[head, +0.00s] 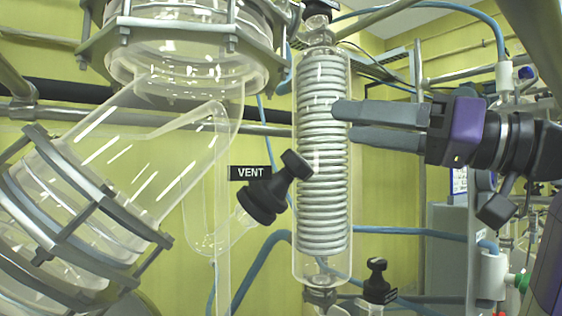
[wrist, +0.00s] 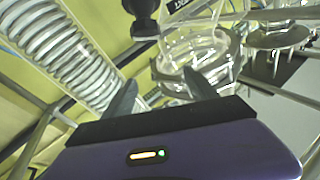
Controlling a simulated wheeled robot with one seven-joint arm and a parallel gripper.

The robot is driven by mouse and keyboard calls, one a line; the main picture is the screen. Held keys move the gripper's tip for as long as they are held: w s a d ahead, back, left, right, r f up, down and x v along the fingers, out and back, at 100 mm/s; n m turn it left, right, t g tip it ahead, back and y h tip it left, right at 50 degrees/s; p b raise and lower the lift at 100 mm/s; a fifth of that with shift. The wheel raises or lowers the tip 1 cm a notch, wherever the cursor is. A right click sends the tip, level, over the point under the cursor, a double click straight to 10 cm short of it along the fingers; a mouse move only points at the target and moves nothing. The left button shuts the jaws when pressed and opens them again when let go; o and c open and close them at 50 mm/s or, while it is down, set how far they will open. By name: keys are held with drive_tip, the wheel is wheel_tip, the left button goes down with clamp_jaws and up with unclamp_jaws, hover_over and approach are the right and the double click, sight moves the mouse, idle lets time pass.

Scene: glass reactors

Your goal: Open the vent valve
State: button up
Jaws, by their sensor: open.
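The vent valve (head: 274,190) is a black knob on a slanted glass side arm, beside a black label reading VENT (head: 250,173). It tilts up to the right, left of the coil condenser (head: 322,150). In the wrist view the black knob (wrist: 142,16) is at the top, left of centre, partly cut off by the frame edge. My gripper (head: 345,122) is right of the valve and higher in the head view, its fingers pointing left across the condenser. In the wrist view its fingers (wrist: 158,85) are apart with nothing between them. The gripper does not touch the valve knob.
Large clamped glass vessels (head: 165,60) fill the left side. Another black knob (head: 377,280) stands below right of the condenser. Blue hoses (head: 420,232) and metal pipes run behind. In the wrist view the condenser coil (wrist: 65,45) lies close to the left finger.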

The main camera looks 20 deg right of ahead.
sight(308, 165)
drive_tip(key=w+a+f, duration=0.1)
drive_tip(key=w, duration=0.1)
drive_tip(key=w+a+f+g+p, duration=0.1)
drive_tip(key=w+a+f, duration=0.1)
drive_tip(key=w+a+f+g+p, duration=0.1)
drive_tip(key=w+a, duration=0.1)
drive_tip(key=w, duration=0.1)
drive_tip(key=shift+a+f+h, duration=0.25)
drive_tip(key=shift+f+h, duration=0.15)
drive_tip(key=shift+c, duration=0.2)
drive_tip(key=c, duration=1.4)
drive_tip(key=shift+o, duration=0.2)
drive_tip(key=shift+f+y, duration=0.1)
drive_tip(key=shift+y, duration=0.2)
